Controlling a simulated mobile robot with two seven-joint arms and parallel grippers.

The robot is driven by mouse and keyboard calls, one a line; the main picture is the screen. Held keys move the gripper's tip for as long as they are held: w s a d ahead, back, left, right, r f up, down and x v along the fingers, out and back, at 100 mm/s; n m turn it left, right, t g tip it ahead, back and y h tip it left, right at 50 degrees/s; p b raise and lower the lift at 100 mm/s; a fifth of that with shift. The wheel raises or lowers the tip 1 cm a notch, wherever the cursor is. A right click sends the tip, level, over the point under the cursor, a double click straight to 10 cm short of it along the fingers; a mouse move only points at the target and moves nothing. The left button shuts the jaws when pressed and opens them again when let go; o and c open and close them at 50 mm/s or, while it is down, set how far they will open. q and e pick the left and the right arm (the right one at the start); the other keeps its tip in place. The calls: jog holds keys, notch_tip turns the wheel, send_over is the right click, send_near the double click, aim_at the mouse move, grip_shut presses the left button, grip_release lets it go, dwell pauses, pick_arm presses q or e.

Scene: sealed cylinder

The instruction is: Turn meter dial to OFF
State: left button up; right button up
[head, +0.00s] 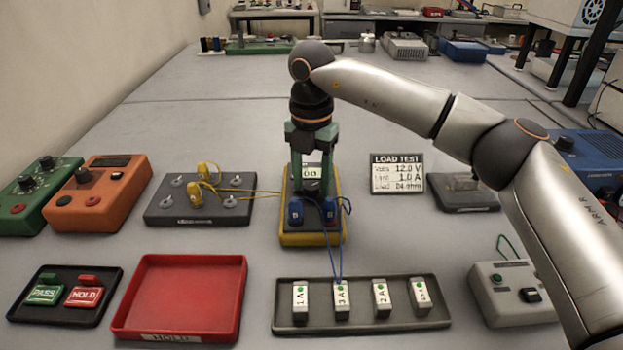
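The yellow meter (284,239) stands upright-facing in the middle of the table. Its small display (311,172) shows between my fingers, with digits that look like "00". Two blue plugs sit in its lower face, the left plug (295,211) and the right plug (330,211). My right gripper (312,193) points straight down over the meter, its green fingers apart on either side of the display. The fingertips are at the dial area above the plugs. I cannot make out the dial or its pointer, nor whether the fingers touch it. My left gripper is not in view.
A dark board (160,213) with yellow clips and wires stands left of the meter. A red tray (122,322) and a tray of labelled blocks (434,314) lie in front. A LOAD TEST sign (397,174) stands to the right. Blue leads run from the meter to a block.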

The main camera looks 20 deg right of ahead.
grip_shut()
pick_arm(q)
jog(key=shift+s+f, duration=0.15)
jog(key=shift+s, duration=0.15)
